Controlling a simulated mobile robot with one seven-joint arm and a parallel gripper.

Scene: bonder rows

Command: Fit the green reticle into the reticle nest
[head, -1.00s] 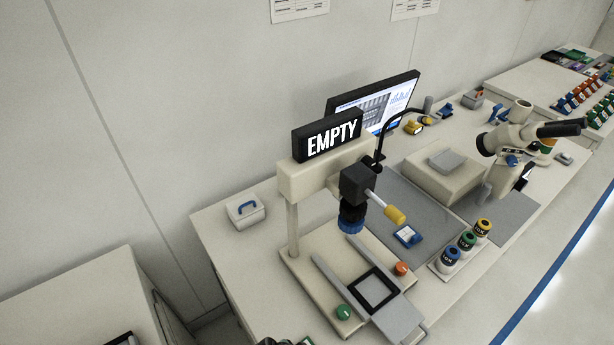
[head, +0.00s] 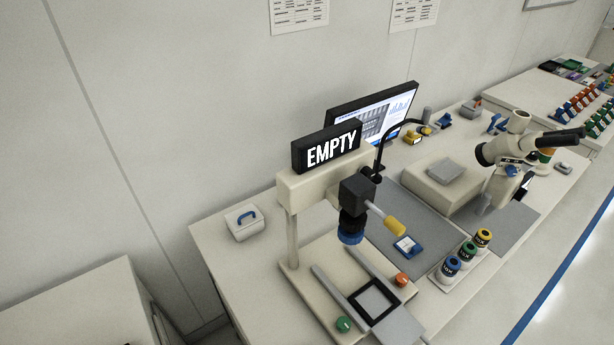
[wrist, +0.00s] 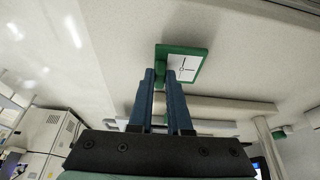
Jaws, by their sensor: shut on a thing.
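In the head view, the reticle nest (head: 374,299) appears to be the black square frame with a pale middle, on the stage of the cream machine. Nothing green lies in it. My gripper and the reticle are out of the head view.
The machine's sign (head: 333,148) reads EMPTY. A black lens with a blue ring (head: 350,238) overhangs the stage behind the nest. A green knob (head: 344,325) and an orange knob (head: 402,279) flank the nest. Several capped jars (head: 467,252) stand to the right.

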